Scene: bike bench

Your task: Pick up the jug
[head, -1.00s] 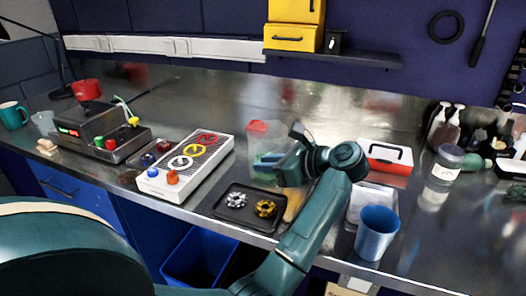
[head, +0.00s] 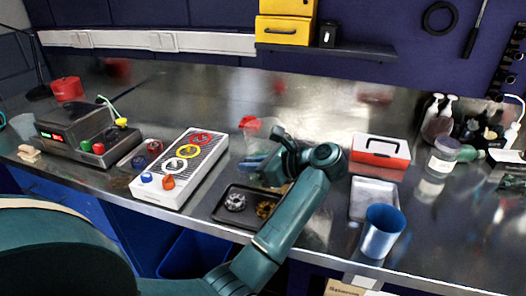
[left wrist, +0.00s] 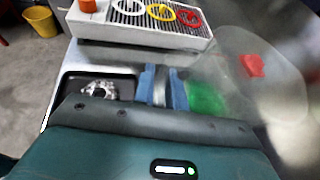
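The jug (head: 258,142) is see-through with a red part at its top. It stands on the steel bench behind the dark tray, partly hidden by my left gripper. In the left wrist view the jug (left wrist: 205,99) is blurred, with green low in it and red at the far end. My left gripper (head: 252,162) is right at the jug's near side. Its two blue fingers (left wrist: 162,87) are close together with a narrow grey strip between them. I cannot tell whether that strip is the jug's handle or a gap. My right gripper is not in view.
A dark tray (head: 219,215) with metal parts lies in front of the jug. A white panel with coloured rings (head: 148,188) is at its left. A red toolbox (head: 380,158), pale tray (head: 373,192) and blue cup (head: 380,240) stand right of my arm.

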